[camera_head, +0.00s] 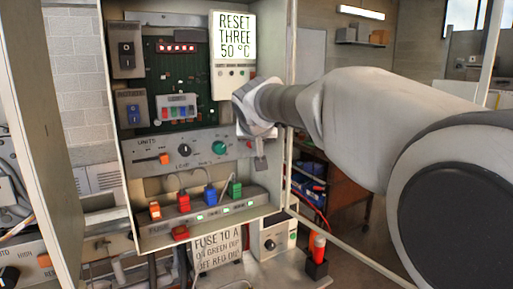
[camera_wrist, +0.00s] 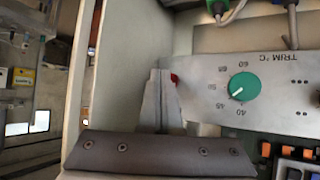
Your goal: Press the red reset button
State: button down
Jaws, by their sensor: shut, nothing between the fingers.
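A small red button (camera_wrist: 174,78) shows in the wrist view at the edge of the grey panel (camera_wrist: 205,90) with the green TRIM dial (camera_wrist: 242,86). My gripper (camera_wrist: 161,74) is shut and empty. Its fingertips are right beside the red button and partly cover it; I cannot tell whether they touch it. In the head view my gripper (camera_head: 259,160) is at the right end of the same panel (camera_head: 205,139), to the right of the green dial (camera_head: 219,148).
Below the panel are red (camera_head: 183,202), blue (camera_head: 210,195) and green (camera_head: 235,189) plugs. The cabinet's side wall (camera_wrist: 128,75) is close to my fingers.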

jog(key=s+d+b, duration=0.1)
jog(key=s, duration=0.1)
jog(key=s+d+b, duration=0.1)
jog(key=s, duration=0.1)
jog(key=shift+d+b, duration=0.35)
jog(key=shift+d, duration=0.05)
jog(key=shift+s, duration=0.1)
dwell(0.7)
